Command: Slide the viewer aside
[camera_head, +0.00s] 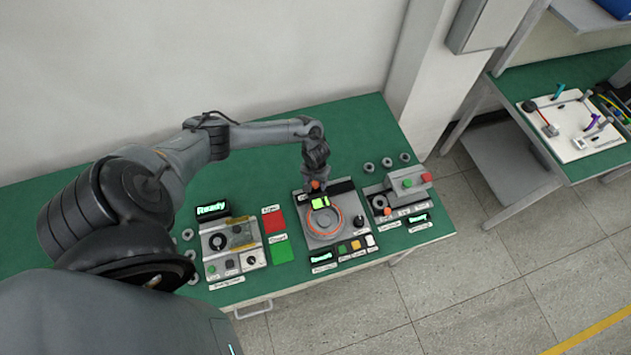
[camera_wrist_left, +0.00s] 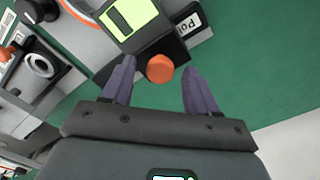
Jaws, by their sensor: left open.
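The viewer shows as a grey block with a lit yellow-green screen (camera_head: 320,202) on the middle station; the screen also shows at the top of the left wrist view (camera_wrist_left: 130,14). An orange round knob (camera_wrist_left: 160,68) sits at the viewer's near end in the wrist view. My left gripper (camera_wrist_left: 158,82) is open, its two purple fingers on either side of the knob and apart from it. In the head view the left gripper (camera_head: 316,181) points down at the back of the middle station, by the knob. My right gripper is not in view.
The middle station's grey base (camera_head: 310,236) carries an orange ring and a black dial (camera_head: 358,221). A left panel with dials (camera_head: 232,245), red (camera_head: 273,220) and green pads (camera_head: 281,249), and a right button box (camera_head: 410,181) stand close by. Green table is clear behind.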

